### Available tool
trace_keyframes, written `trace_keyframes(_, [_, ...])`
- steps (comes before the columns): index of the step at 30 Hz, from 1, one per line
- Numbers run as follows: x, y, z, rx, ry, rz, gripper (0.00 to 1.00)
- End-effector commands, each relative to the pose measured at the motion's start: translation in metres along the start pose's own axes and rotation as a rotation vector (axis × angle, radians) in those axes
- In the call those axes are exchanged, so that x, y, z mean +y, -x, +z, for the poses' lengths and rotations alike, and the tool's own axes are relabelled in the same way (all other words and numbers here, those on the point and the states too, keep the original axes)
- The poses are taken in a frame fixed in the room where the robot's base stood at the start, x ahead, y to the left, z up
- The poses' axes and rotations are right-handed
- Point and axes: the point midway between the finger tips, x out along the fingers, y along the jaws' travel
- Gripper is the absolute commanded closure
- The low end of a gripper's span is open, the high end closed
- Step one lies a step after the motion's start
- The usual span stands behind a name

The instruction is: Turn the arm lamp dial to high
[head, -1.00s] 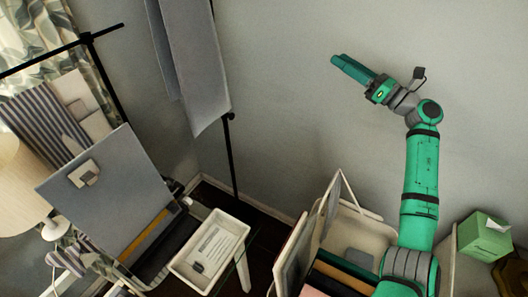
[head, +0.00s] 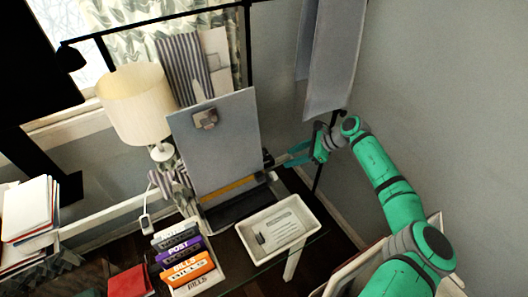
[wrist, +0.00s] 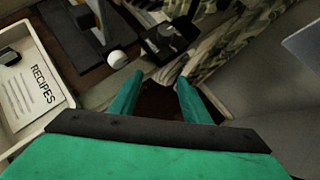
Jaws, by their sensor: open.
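A black arm lamp (head: 70,57) shows in the head view, its shade hanging at the upper left from a long black bar on a dark pole. In the wrist view a small black box with a round knob-like part (wrist: 166,32) lies ahead of my fingers; it may be the lamp's dial, but no setting is readable. My gripper (head: 287,157) is open and empty, right of the grey board and pointing left. In the wrist view my gripper (wrist: 160,76) has its fingers apart, short of the black box and not visibly touching it.
The grey clipboard (head: 215,145) stands close left of my gripper. A white tray (head: 246,246) with a recipes sheet is below. A cream table lamp (head: 140,100), striped cloth (head: 184,72), hanging grey cloth (head: 332,60) and labelled files (head: 178,245) are around.

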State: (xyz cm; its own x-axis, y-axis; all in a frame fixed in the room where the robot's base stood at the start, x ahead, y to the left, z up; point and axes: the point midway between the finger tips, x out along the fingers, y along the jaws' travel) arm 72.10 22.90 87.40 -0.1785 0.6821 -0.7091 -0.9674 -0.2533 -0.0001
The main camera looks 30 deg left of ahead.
Motion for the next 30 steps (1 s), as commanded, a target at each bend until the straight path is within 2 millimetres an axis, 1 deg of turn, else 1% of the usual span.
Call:
trace_keyframes(1, [0.001, -0.007, 0.007, -0.001, 0.003, 0.003, 0.57])
trace_keyframes(12, [0.0, -0.054, 0.055, -0.002, 0.001, 0.001, 0.57])
trace_keyframes(18, [0.0, -0.072, 0.073, -0.002, 0.001, -0.001, 0.57])
trace_keyframes(24, [0.0, -0.082, 0.072, -0.002, -0.001, -0.001, 0.57])
trace_keyframes(30, [0.0, -0.083, 0.072, -0.002, -0.001, -0.001, 0.57])
